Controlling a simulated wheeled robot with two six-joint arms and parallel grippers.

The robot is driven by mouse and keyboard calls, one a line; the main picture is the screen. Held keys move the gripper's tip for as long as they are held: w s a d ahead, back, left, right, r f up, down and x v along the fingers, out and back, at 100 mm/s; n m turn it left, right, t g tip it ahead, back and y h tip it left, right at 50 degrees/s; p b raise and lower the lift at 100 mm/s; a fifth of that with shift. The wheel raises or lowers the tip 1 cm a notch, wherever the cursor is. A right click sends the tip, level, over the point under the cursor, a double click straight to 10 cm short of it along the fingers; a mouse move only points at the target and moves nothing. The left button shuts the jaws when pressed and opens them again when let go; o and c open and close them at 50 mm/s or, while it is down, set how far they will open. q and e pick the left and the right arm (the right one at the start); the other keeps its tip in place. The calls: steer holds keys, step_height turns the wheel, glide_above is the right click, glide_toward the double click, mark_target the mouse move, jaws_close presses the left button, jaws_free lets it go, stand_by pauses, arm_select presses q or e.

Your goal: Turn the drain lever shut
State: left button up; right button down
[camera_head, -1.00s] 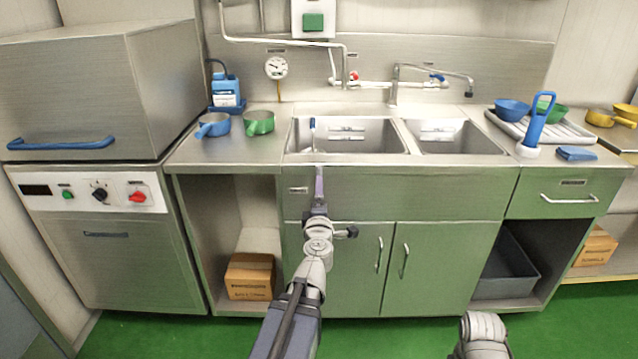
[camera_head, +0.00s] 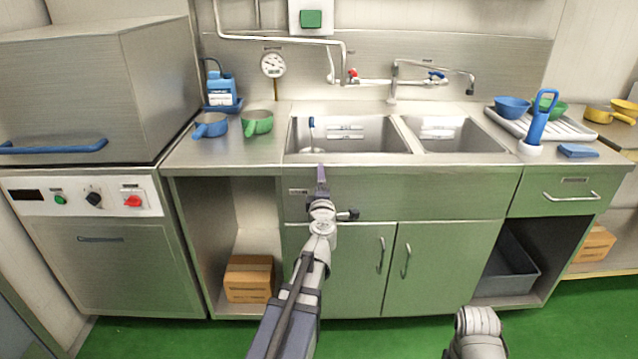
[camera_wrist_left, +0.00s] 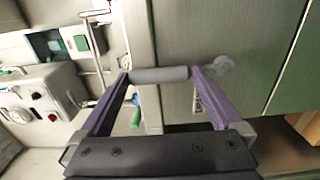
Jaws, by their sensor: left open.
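In the left wrist view a grey cylindrical bar (camera_wrist_left: 160,75), which seems to be the drain lever, lies in front of the sink's steel front. Contact cannot be judged. In the head view my left gripper (camera_head: 321,180) is at the sink front, just below the rim of the left basin (camera_head: 375,137), and hides the lever there.
A blue pan (camera_head: 211,125) and a green pan (camera_head: 257,122) stand on the counter left of the basin. A blue-topped stick (camera_head: 311,125) stands in the basin. Cabinet doors (camera_head: 350,270) are below. A cardboard box (camera_head: 248,279) sits in the open bay. The green floor is clear.

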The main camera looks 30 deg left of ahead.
arm_select(q)
jaws_close()
stand_by(0.8)
